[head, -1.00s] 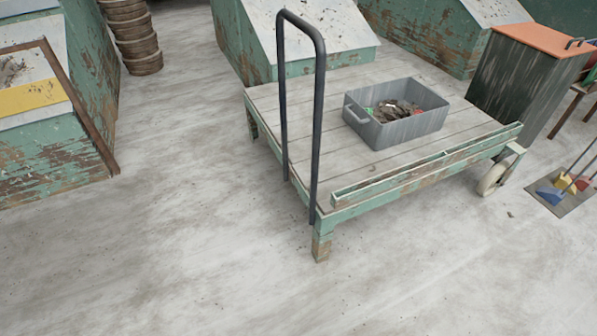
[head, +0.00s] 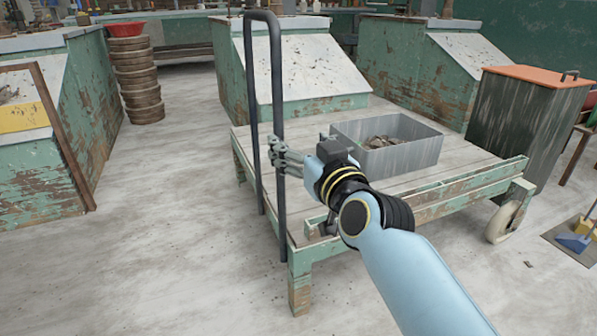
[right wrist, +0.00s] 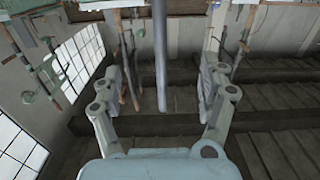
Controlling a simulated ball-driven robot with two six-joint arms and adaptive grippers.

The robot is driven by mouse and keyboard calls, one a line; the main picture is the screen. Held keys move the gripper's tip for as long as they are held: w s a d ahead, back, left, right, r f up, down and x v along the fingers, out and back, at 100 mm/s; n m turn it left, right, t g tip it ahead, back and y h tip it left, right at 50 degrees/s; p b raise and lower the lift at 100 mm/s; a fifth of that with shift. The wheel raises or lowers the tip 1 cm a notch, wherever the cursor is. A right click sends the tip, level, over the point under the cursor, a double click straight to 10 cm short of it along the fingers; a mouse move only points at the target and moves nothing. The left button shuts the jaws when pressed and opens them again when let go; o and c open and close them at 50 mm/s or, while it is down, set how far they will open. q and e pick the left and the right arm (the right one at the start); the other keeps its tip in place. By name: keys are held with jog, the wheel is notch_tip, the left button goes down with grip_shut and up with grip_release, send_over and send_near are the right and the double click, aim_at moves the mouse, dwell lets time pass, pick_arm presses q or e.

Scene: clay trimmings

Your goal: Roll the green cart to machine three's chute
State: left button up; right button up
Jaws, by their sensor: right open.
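The green cart (head: 462,183) stands on the pale floor, with worn green rails and a plank deck. Its dark upright handle (head: 277,80) rises at the left end. A grey tub (head: 412,157) with brown scraps sits on the deck. My right gripper (head: 279,157) is open at the handle's nearer post. In the right wrist view the post (right wrist: 160,50) stands between the spread fingers (right wrist: 163,85); I cannot tell whether they touch it. Green machines with pale sloping fronts stand left (head: 45,165), middle (head: 310,75) and right (head: 420,70); no number is readable. My left gripper is out of view.
A dark bin with an orange lid (head: 535,76) stands close behind the cart's right end. A mat with brushes (head: 575,240) lies at the far right. Stacked brown rings (head: 137,80) stand at the back left. The floor left of the cart is clear.

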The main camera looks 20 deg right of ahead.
aim_at(280, 123)
jog(key=w, duration=0.4)
jog(key=w+p, duration=0.1)
jog(key=w, duration=0.3)
jog(key=w+p, duration=0.1)
jog(key=w, duration=0.3)
jog(key=shift+a, duration=0.25)
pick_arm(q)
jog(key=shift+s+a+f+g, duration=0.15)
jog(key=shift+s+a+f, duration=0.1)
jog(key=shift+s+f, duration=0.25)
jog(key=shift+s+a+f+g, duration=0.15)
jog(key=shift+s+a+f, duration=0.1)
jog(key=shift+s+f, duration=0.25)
pick_arm(e)
jog(key=shift+r, duration=0.1)
